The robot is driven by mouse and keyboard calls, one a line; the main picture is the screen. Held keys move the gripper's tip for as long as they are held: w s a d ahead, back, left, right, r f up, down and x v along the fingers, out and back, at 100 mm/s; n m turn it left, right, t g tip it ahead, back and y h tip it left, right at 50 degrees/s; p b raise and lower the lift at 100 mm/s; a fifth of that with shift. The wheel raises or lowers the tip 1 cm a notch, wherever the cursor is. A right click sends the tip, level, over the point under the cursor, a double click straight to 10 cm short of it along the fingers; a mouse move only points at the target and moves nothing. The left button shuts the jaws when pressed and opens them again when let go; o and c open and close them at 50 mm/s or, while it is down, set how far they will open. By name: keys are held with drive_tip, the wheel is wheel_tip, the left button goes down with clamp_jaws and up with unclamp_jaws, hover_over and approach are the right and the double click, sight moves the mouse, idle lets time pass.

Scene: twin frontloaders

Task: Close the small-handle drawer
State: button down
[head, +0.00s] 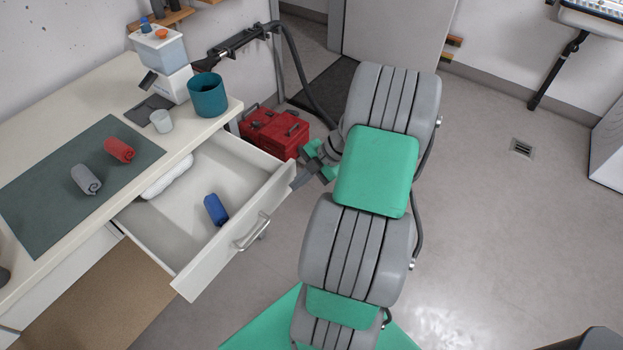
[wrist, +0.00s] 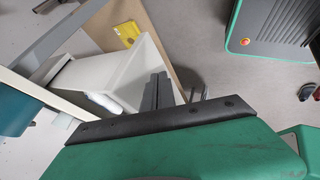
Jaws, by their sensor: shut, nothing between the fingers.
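The white drawer (head: 188,278) is pulled well out from the counter, its small metal handle (head: 252,232) on the front panel. Inside lie a blue rolled cloth (head: 215,209) and a white bundle (head: 168,177) near the back. My gripper (head: 298,181) is shut and empty at the outer side of the drawer front, by its far right corner. Whether it touches the panel I cannot tell. In the wrist view the closed fingers (wrist: 158,92) point at the white drawer (wrist: 133,75), and a bit of the handle (wrist: 198,93) shows beside them.
The counter (head: 215,118) holds a teal pot (head: 207,95), a white cup (head: 161,121), and red (head: 119,150) and grey (head: 86,179) rolled cloths on a dark mat (head: 45,205). A red toolbox (head: 272,133) stands behind the drawer.

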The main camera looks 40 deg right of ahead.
drive_tip(key=shift+w+a, duration=0.1)
drive_tip(key=shift+w, duration=0.3)
